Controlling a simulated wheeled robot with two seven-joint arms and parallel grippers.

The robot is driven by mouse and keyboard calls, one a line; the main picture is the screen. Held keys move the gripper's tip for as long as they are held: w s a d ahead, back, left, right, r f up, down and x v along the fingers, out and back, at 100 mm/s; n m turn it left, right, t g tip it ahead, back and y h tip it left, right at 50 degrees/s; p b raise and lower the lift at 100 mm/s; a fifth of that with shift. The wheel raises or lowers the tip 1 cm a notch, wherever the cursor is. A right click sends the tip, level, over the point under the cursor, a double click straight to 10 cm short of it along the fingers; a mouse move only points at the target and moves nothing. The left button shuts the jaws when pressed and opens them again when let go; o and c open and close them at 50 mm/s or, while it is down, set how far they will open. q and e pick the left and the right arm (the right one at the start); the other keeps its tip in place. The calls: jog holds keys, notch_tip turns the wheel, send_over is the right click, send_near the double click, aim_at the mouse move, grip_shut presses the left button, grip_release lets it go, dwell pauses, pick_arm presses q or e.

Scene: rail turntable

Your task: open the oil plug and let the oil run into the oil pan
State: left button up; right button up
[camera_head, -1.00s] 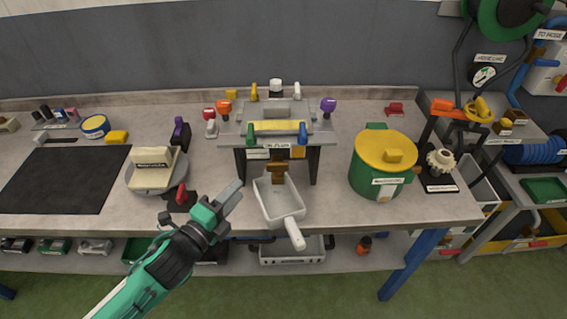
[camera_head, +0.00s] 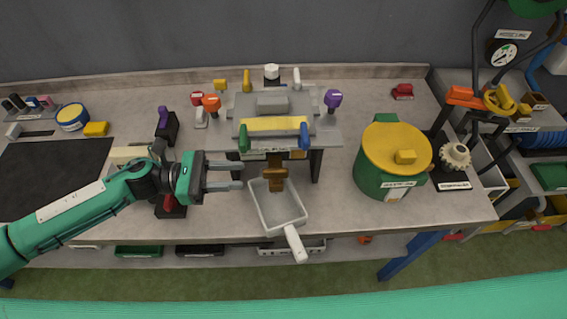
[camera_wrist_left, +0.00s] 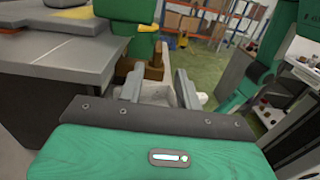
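A brown plug-like fitting (camera_head: 277,174) hangs under the front of the grey stand (camera_head: 328,130); I take it for the oil plug. A brown part also shows beyond the fingers in the left wrist view (camera_wrist_left: 155,66). The white oil pan (camera_head: 264,208) sits below the fitting, its handle pointing toward the front edge. My left gripper (camera_head: 240,175) is open and empty, just left of the fitting and pan, fingers pointing right. In the left wrist view its two fingers (camera_wrist_left: 158,88) are apart, with part of the pan (camera_wrist_left: 155,94) visible between them. My right gripper is not in view.
A green pot with a yellow lid (camera_head: 397,150) stands to the right. A purple-topped item (camera_head: 163,118) and a red-handled item stand behind and below my left arm.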

aim_at(284, 177)
pick_arm(q)
jog(key=d+p, duration=0.2)
jog(key=d, duration=0.3)
jog(key=d+p, duration=0.2)
jog(key=d, duration=0.2)
jog(key=shift+w+d+r, duration=0.15)
jog(key=shift+w+d, duration=0.05)
jog(key=shift+d, duration=0.6)
jog(key=shift+d+p, duration=0.3)
jog(key=shift+d, duration=0.15)
jog(key=shift+f, duration=0.2)
jog(key=c, duration=0.6)
grip_shut()
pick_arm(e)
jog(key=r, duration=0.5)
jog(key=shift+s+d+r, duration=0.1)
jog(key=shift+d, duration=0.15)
